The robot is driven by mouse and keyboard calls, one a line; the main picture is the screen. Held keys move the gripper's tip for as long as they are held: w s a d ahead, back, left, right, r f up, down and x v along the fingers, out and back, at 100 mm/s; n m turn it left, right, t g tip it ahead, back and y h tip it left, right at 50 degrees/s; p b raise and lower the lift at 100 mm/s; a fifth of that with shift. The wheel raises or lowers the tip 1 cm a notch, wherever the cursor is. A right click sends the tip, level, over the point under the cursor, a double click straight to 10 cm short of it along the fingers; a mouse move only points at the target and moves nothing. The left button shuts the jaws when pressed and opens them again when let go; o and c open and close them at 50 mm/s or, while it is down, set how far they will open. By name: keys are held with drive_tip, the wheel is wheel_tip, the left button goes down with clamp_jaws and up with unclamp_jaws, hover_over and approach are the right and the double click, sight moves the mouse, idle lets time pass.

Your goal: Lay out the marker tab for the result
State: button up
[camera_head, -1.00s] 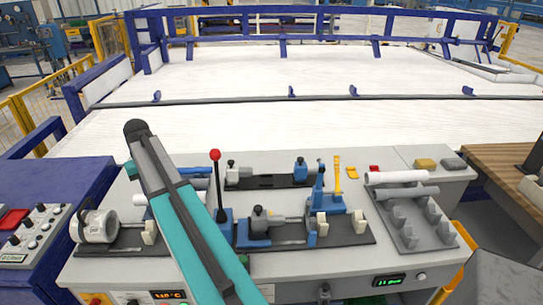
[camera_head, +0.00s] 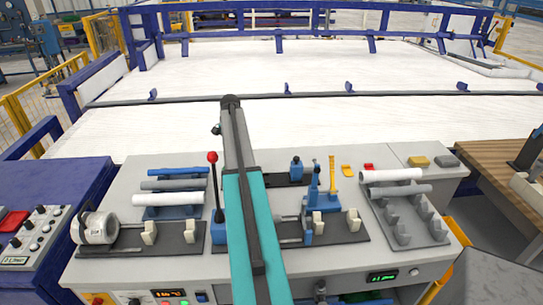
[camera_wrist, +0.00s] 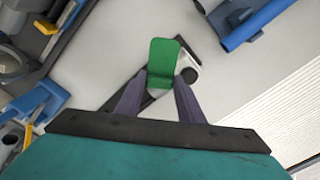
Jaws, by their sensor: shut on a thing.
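A green marker tab (camera_wrist: 163,58) stands out between the two dark fingers of my gripper (camera_wrist: 162,80) in the wrist view. My gripper is shut on the tab and holds it over a pale surface. In the head view my arm's links rise across the middle of the bench, and the gripper and green tab are hidden there. A yellow tab (camera_head: 347,170) and a red tab (camera_head: 369,167) lie on the bench's back right part.
Pipes (camera_head: 168,199) lie on a blue rack at left. A red-knobbed lever (camera_head: 213,158) stands beside my arm. A grey rack (camera_head: 400,236) with pipes is at right. A blue pipe (camera_wrist: 255,22) shows upper right in the wrist view. Yellow and grey blocks (camera_head: 419,162) sit at the back right.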

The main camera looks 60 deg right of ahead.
drive_tip(key=s+d+f+m, duration=0.2)
drive_tip(key=s+d+m, duration=0.6)
drive_tip(key=s+d, duration=0.2)
drive_tip(key=shift+s+d, duration=0.3)
drive_tip(key=shift+d, duration=0.65)
drive_tip(key=shift+f, duration=0.25)
drive_tip(key=b, duration=0.3)
hover_over(272, 180)
drive_tip(key=shift+w+f, duration=0.1)
drive_tip(key=shift+f, duration=3.95)
drive_tip(key=shift+f+b, duration=0.3)
drive_tip(key=shift+f, duration=0.4)
drive_tip(key=o, duration=1.1)
drive_tip(key=shift+r, duration=0.1)
